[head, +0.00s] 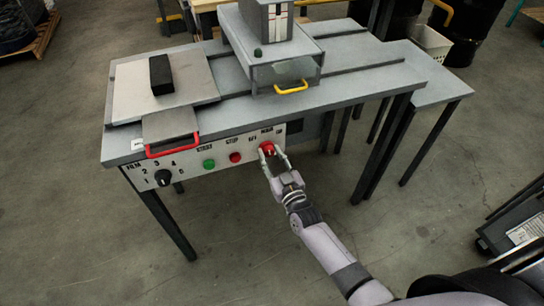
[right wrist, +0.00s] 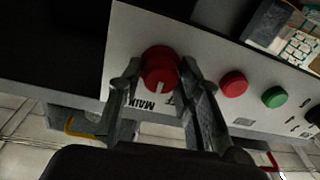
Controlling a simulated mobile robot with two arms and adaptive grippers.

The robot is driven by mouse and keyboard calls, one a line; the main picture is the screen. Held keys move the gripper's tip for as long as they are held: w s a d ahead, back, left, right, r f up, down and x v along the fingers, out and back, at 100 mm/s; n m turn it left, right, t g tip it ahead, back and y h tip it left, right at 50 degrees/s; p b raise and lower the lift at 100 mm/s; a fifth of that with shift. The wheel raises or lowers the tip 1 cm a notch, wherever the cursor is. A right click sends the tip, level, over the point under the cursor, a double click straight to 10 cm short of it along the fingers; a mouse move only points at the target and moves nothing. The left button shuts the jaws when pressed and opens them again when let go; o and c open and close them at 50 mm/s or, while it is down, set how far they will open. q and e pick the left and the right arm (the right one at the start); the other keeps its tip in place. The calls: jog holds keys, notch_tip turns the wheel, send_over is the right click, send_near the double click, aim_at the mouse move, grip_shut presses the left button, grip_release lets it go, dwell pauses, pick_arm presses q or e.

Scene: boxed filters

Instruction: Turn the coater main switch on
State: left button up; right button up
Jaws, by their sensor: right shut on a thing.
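The main switch is a round red knob (head: 267,146) at the right end of the white control panel (head: 190,177), on the coater's front. In the right wrist view the knob (right wrist: 159,59) has a white line on its near edge, by the upside-down MAIN lettering. Some lettering beside it is partly hidden by a finger. My right gripper (head: 270,151) reaches up to the panel from the lower right. Its fingers lie on both sides of the knob, shut on it. My left gripper is not in view.
Left of the switch are a red button (head: 235,157), a green button (head: 209,163) and a black dial (head: 163,178). A red handle (head: 172,146) sticks out above the panel, and a yellow handle (head: 291,87) sits farther back. Open floor lies in front.

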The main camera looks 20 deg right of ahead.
jog(key=m, duration=0.6)
jog(key=shift+a+r+t+h+b, duration=0.1)
jog(key=shift+a+t+h+b, duration=0.1)
jog(key=shift+t+h+b, duration=0.15)
jog(key=shift+w+r+m+h+b, duration=0.1)
jog(key=shift+m+h+b, duration=0.1)
jog(key=shift+m, duration=1)
jog(key=shift+r+m+h+b, duration=0.1)
jog(key=shift+m+h+b, duration=0.05)
jog(key=shift+m, duration=1.05)
jog(key=o, duration=1.1)
jog(key=shift+w+f, duration=0.1)
jog(key=shift+f, duration=0.1)
jog(key=shift+s+f, duration=0.15)
jog(key=shift+s, duration=0.4)
jog(key=s, duration=1.1)
jog(key=shift+d+f, duration=0.15)
jog(key=shift+f, duration=0.2)
